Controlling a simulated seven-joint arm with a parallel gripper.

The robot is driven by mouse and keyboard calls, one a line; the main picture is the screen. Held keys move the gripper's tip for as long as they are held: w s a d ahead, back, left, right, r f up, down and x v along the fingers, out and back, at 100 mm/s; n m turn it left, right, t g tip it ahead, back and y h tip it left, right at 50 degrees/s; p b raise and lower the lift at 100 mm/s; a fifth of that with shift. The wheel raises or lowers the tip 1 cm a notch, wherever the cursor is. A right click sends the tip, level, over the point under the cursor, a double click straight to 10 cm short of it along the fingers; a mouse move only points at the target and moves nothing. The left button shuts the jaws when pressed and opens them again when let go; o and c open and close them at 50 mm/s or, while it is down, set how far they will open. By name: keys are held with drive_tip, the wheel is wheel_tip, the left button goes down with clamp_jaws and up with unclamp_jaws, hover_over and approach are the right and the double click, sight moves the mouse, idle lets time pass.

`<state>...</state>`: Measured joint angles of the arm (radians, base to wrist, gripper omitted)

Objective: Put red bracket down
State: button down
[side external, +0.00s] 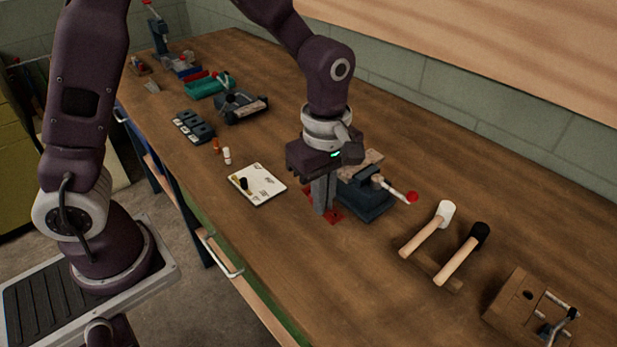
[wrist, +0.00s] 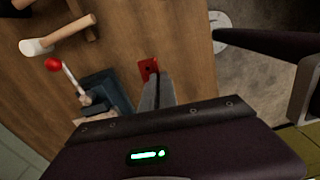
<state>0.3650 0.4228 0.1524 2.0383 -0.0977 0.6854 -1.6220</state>
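The red bracket (side external: 337,215) is low at the tabletop, beside the blue-grey vise. My gripper (side external: 322,205) points straight down with its fingertips at the bracket, and red shows on both sides of them. The fingers look close together and appear shut on the bracket. In the wrist view the bracket (wrist: 148,67) shows just past the fingertips (wrist: 153,80). The fingers hide part of it. I cannot tell whether its underside fully touches the wood.
The vise (side external: 368,200) with a red-knobbed handle stands close to the right of my gripper. Two mallets (side external: 428,228) (side external: 463,253) and a wooden block fixture (side external: 527,305) lie farther right. A white card (side external: 257,185) lies left. Bare wood (side external: 320,275) is in front.

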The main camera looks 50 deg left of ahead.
drive_tip(key=shift+n, duration=0.6)
drive_tip(key=f, duration=0.3)
drive_tip(key=s+f, duration=0.1)
drive_tip(key=f, duration=0.6)
drive_tip(key=shift+s+f, duration=0.15)
drive_tip(key=shift+f, duration=0.1)
drive_tip(key=shift+f, duration=0.1)
drive_tip(key=c, duration=1.7)
unclamp_jaws()
